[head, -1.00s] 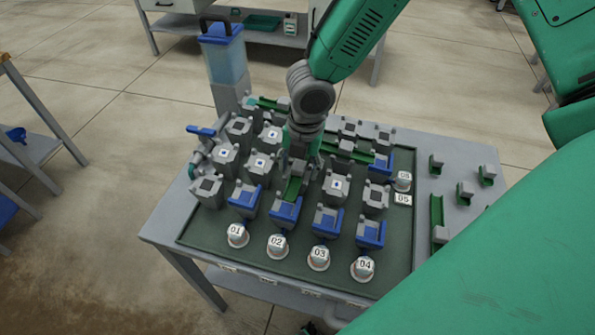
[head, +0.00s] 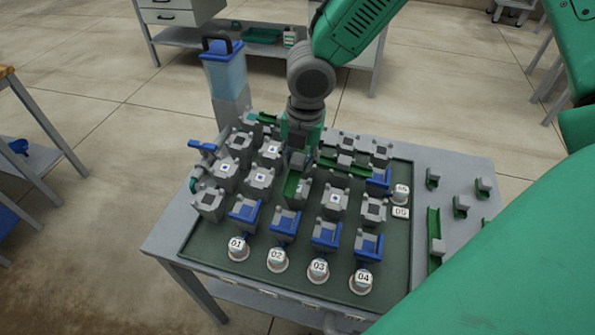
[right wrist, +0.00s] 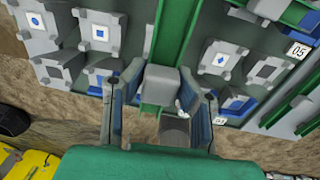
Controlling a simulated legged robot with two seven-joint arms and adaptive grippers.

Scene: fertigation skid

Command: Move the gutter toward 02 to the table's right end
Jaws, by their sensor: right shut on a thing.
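My right gripper (head: 298,158) is shut on the grey block of a green gutter (head: 291,186). In the right wrist view the grey block (right wrist: 162,85) sits between the two fingers of the gripper (right wrist: 160,105), with the green channel running away from it. In the head view the gutter hangs behind the blue-topped piece above cup 02 (head: 277,259). Whether it clears the neighbouring grey towers is hard to tell. My left gripper is not in view.
Grey towers (head: 335,200) and blue-topped pieces (head: 326,236) crowd the mat around the gripper. Several green gutters with grey blocks (head: 435,235) stand on the right end, with bare surface between them. A blue-lidded tank (head: 224,75) stands at the back left.

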